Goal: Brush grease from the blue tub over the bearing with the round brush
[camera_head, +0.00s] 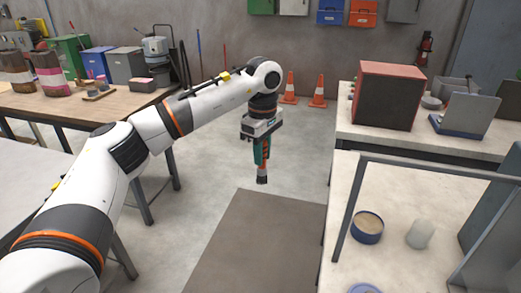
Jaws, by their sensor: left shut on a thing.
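My left gripper (261,155) hangs pointing down over the open floor, left of the right-hand bench. It is shut on the round brush (262,178), which hangs upright with its dark end down; the gripper partly hides its handle. The blue tub (367,238) stands on the right-hand bench, open at the top, with tan stuff inside. It is well to the right of the brush, and the two are apart. I cannot make out the bearing for certain. My right gripper is not in view.
A pale rounded object (420,234) stands right of the tub. A grey metal frame (345,210) rises at the bench's near side. A blue-rimmed thing (366,289) is cut off below. A dark red-topped box (385,97) stands farther back. The floor mat (255,240) is clear.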

